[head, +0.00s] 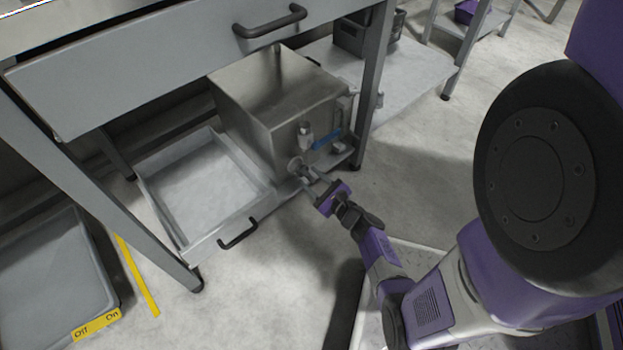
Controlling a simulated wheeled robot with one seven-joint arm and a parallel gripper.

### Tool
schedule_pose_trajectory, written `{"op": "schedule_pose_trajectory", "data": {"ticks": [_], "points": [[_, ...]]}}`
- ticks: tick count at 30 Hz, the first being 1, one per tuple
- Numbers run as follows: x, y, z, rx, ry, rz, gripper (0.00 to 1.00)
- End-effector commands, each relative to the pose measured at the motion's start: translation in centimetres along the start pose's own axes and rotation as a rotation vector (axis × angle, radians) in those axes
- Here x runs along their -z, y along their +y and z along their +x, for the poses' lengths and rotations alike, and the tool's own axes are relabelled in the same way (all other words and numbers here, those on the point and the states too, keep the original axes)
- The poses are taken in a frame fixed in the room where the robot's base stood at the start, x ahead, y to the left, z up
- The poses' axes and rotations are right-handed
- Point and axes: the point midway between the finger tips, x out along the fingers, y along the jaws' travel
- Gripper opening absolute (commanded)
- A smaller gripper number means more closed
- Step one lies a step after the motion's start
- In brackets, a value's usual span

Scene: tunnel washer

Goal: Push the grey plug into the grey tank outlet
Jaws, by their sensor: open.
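A box-shaped grey metal tank (262,88) stands on the low shelf under the bench. A round grey outlet fitting (296,165) shows low on its front face, below a valve with a blue lever (326,139). My gripper (308,181) is open, right at the outlet, reaching toward it from the lower right. The fingers hide part of the outlet area. I cannot make out the grey plug apart from the fittings and fingers, nor tell whether the fingers touch anything.
A shallow grey tray (190,243) with a black handle sits left of the tank. The bench drawer (190,62) overhangs the tank, and a bench leg (371,95) stands close on its right. A grey bin (45,285) stands at lower left. Floor in front is clear.

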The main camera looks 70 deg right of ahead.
Motion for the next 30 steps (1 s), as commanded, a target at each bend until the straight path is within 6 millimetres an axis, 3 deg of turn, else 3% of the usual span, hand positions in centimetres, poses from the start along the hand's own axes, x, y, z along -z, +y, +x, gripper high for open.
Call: {"op": "schedule_pose_trajectory", "data": {"ticks": [5, 18, 30], "points": [[-0.1, -0.1, -1.1, 0.001, 0.001, 0.001, 0.41], [-0.1, 0.0, -7.3, 0.000, 0.000, 0.001, 0.41], [0.5, -0.1, -7.8, 0.005, 0.019, -0.024, 0.41]]}}
